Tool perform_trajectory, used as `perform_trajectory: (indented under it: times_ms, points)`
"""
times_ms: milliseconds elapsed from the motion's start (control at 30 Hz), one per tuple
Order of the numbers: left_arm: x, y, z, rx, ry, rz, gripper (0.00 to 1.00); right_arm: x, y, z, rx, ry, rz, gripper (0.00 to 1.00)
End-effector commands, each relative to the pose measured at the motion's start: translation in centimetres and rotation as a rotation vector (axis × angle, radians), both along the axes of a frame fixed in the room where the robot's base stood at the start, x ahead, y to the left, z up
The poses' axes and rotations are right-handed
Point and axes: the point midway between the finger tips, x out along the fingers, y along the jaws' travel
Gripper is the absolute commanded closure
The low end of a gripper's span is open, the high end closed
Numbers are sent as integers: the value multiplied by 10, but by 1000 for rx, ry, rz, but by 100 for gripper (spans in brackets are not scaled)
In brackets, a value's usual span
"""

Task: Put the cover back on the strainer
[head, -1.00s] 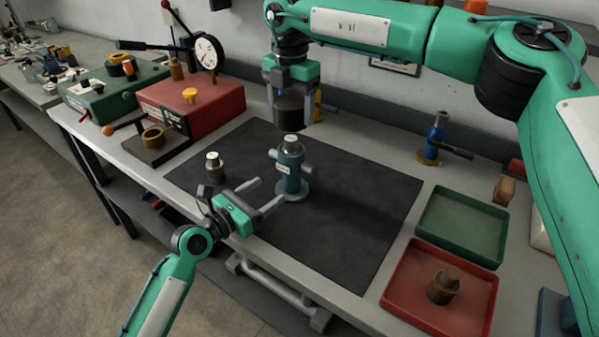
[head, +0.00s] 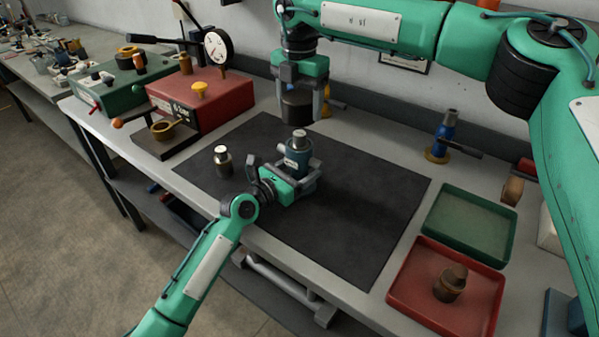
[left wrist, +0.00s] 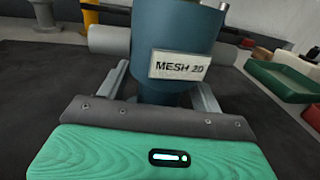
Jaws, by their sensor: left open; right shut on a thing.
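The strainer (head: 298,150) is a blue-grey upright body with side stubs, standing on the dark mat, a light metal piece showing at its top. In the left wrist view the strainer (left wrist: 173,50) bears a "MESH 20" label. My left gripper (head: 312,178) is open, its fingers on either side of the strainer body, low down; contact cannot be told. My right gripper (head: 297,90) is shut on a dark round cover (head: 297,107), held above and slightly behind the strainer, apart from it. The strainer's base is mostly hidden by my left gripper.
A small metal-topped jar (head: 223,162) stands on the mat (head: 360,200) left of the strainer. A red tray (head: 400,290) holding a brown part and a green tray (head: 470,225) lie at right. A red box (head: 215,95) with gauge stands back left. The mat's right half is clear.

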Motion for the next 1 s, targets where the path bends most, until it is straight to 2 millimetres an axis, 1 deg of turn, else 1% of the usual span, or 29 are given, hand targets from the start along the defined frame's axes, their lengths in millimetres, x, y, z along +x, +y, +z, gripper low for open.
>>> perform_trajectory:
  times_ms: [100, 200, 500, 533, 567, 600, 667, 700, 833, 867, 1000]
  points:
    - [8, -8, 0, -1, -1, 0, 34, 0, 0, 0, 0, 0, 0, 55]
    - [11, -11, 0, 0, 0, 0, 34, 0, 0, 0, 1, -1, 0, 55]
    - [12, -12, 0, 0, 0, 0, 34, 0, 0, 0, 0, 0, 0, 55]
    - [12, -12, 0, 0, 0, 0, 38, 0, 0, 0, 0, 0, 0, 55]
    - [12, -12, 0, 0, 0, 0, 43, 0, 0, 0, 1, -1, 0, 55]
    - [12, -12, 0, 0, 0, 0, 51, 0, 0, 0, 1, -1, 0, 55]
    - [12, -12, 0, 0, 0, 0, 63, 0, 0, 0, 0, 0, 0, 55]
    - [12, -12, 0, 0, 0, 0, 71, 0, 0, 0, 0, 0, 0, 55]
    - [12, -12, 0, 0, 0, 0, 96, 0, 0, 0, 0, 0, 0, 55]
    - [12, -12, 0, 0, 0, 0, 100, 0, 0, 0, 0, 0, 0, 55]
    - [12, -12, 0, 0, 0, 0, 100, 0, 0, -5, 1, 1, 0, 55]
